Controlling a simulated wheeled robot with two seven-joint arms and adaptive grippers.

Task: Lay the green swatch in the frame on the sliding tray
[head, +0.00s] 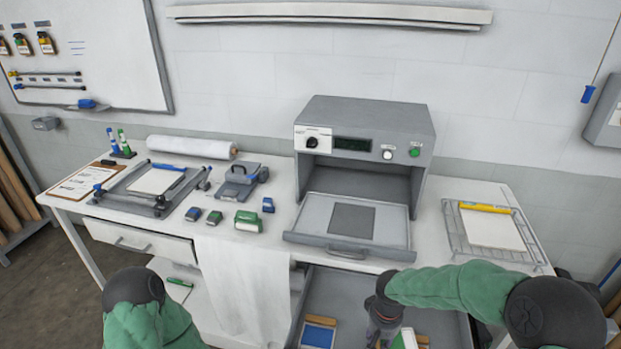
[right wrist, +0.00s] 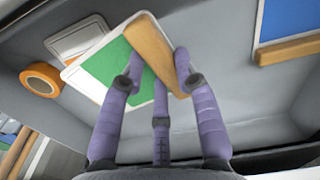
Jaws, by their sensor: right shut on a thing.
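The green swatch (right wrist: 107,72) has a white border and a wooden strip along one edge. My right gripper (right wrist: 160,64) is shut on that wooden strip, inside the open drawer below the worktop. In the head view the right gripper (head: 386,328) hides part of the green swatch (head: 407,340), which shows at the bottom edge. The sliding tray (head: 306,216) is pulled out of the press. A dark grey rectangle (head: 352,220), likely the frame, lies in its middle with nothing on it. My left gripper is out of view; only part of that arm shows at lower left.
The open drawer (head: 345,284) also holds a blue swatch (head: 318,335); the wrist view shows an orange tape roll (right wrist: 41,79) there. The press (head: 365,125) stands behind the tray. A wire rack (head: 463,240) is to the right, several stamps and a cloth (head: 240,285) to the left.

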